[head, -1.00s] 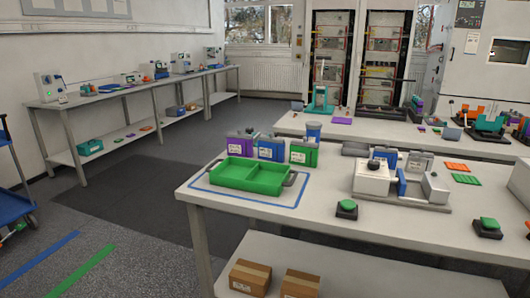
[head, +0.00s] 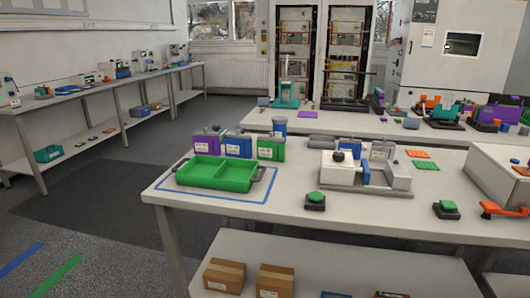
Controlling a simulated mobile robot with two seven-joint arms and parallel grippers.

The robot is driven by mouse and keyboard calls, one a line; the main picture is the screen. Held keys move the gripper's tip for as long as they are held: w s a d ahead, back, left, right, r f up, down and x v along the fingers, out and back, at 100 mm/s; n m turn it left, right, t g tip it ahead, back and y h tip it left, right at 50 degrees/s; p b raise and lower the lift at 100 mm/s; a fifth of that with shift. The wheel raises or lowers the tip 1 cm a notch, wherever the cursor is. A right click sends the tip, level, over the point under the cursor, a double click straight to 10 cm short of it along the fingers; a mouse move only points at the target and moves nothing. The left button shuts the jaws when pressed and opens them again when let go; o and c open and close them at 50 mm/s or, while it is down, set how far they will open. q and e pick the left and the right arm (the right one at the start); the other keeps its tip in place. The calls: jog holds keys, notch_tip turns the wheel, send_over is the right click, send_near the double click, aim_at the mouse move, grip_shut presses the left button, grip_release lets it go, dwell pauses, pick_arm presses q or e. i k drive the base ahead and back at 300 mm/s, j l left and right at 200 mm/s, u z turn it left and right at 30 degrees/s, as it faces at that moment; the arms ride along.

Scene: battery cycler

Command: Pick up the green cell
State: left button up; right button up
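The green cell (head: 271,148) is a block with a white label and dark top parts. It stands upright on the near table, at the right end of a row with a blue cell (head: 237,144) and a purple cell (head: 206,142). The row is just behind a green two-compartment tray (head: 218,187) with dark handles. The tray looks empty. Neither of my grippers shows in the head view.
A white-and-blue fixture (head: 362,171) stands right of the tray. Green push buttons (head: 314,198) sit near the table's front edge. A blue cylinder (head: 279,127) stands behind the green cell. Cardboard boxes (head: 224,274) lie on the shelf below.

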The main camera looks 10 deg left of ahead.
aim_at(273, 151)
jog(key=i+j, duration=0.3)
jog(key=j, duration=0.15)
jog(key=i+j, duration=0.3)
jog(key=j, duration=0.15)
